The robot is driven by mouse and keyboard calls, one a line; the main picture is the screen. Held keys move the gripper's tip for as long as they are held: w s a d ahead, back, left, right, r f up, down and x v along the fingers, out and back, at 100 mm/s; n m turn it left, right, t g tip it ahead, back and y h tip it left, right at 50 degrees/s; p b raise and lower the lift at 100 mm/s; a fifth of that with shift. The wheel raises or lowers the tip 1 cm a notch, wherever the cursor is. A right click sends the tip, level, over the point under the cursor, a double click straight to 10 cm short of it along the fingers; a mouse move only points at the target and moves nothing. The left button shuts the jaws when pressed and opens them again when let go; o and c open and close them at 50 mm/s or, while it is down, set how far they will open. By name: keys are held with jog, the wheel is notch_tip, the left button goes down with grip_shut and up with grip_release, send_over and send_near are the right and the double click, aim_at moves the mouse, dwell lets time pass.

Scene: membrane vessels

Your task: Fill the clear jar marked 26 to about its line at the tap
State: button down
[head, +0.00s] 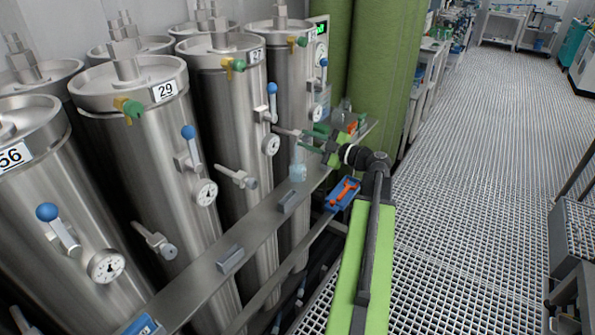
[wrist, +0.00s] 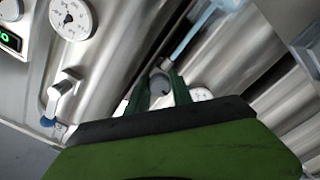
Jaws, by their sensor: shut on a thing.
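A small clear jar (head: 297,172), pale blue towards its base, is at the ledge below the tap of a far steel vessel. Its mark and line are too small to read. The grey tap (head: 286,132) sticks out from the vessel towards my gripper (head: 308,139). My gripper's green fingers are shut around the tap's end, above the jar. In the wrist view, my gripper (wrist: 161,92) has the round grey tap end (wrist: 159,84) between its fingers.
Several steel vessels, one labelled 29 (head: 163,91), stand at left with blue-balled levers, gauges and taps. A metal ledge (head: 262,232) runs along them. A blue tray (head: 342,193) with an orange tool lies near my arm. The grating floor (head: 470,180) at right is open.

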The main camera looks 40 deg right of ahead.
jog(key=m, duration=0.4)
jog(key=shift+m, duration=0.3)
jog(key=m, duration=0.8)
jog(key=shift+m, duration=0.3)
jog(key=m, duration=0.3)
jog(key=shift+m, duration=0.4)
jog(key=c, duration=1.1)
grip_release()
jog(key=v, duration=1.7)
jog(key=shift+s, duration=0.25)
